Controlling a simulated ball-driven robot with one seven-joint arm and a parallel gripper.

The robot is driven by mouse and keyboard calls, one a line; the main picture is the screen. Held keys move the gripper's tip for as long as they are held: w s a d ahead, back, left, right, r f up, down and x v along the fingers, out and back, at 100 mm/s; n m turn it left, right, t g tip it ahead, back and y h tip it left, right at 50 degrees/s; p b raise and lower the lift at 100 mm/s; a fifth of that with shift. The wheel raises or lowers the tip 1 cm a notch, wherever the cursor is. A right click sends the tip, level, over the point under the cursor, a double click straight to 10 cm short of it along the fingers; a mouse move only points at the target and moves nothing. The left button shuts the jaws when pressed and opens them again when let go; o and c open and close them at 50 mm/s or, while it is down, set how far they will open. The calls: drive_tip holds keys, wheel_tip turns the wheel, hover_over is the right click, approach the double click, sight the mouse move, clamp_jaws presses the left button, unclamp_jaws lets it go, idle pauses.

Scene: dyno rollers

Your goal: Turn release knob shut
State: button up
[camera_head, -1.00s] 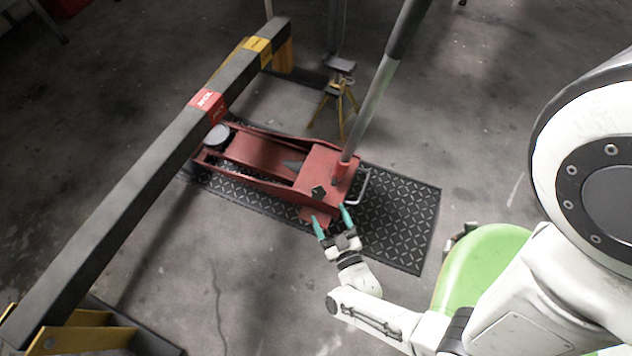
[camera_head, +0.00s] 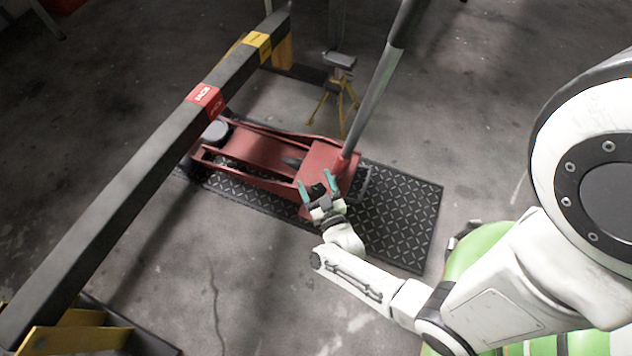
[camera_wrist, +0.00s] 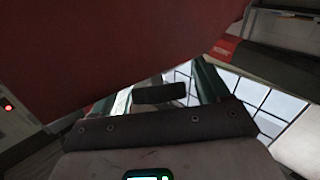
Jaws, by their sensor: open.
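The red floor jack (camera_head: 262,152) lies on a black mat, and its long grey handle (camera_head: 372,100) rises up to the right. The dark release knob (camera_head: 318,190) is on the jack's near side, below the handle's foot. My gripper (camera_head: 315,181) is open at the knob, with one teal finger on either side of it. In the wrist view, a dark bar-like knob (camera_wrist: 160,93) sits between my two fingers. I cannot tell whether either finger touches it. The jack's red side (camera_wrist: 110,45) fills the upper left of that view.
A black and yellow lift beam (camera_head: 140,165) runs diagonally past the jack's far end. A small yellow-legged stand (camera_head: 338,92) is behind the jack. The black diamond-patterned mat (camera_head: 405,215) has bare room at right, and the concrete floor (camera_head: 250,285) in front is clear.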

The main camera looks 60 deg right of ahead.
drive_tip(key=shift+c, duration=0.3)
drive_tip(key=c, duration=0.9)
drive_tip(key=shift+m, duration=0.5)
drive_tip(key=m+g+h, duration=0.1)
drive_tip(key=m+g, duration=0.1)
drive_tip(key=m+g+h, duration=0.2)
drive_tip(key=shift+s+d+m, duration=0.2)
drive_tip(key=shift+m, duration=0.2)
drive_tip(key=shift+s+m+g+h, duration=0.15)
drive_tip(key=shift+m+g+h, duration=0.15)
drive_tip(key=shift+m+g, duration=0.95)
drive_tip(key=shift+s+m+g+h, duration=0.15)
drive_tip(key=shift+m+g+h, duration=0.15)
drive_tip(key=shift+m+g, duration=0.9)
drive_tip(key=shift+f+m, duration=0.1)
drive_tip(key=shift+m, duration=0.45)
drive_tip(key=o, duration=1)
drive_tip(key=shift+c, duration=0.2)
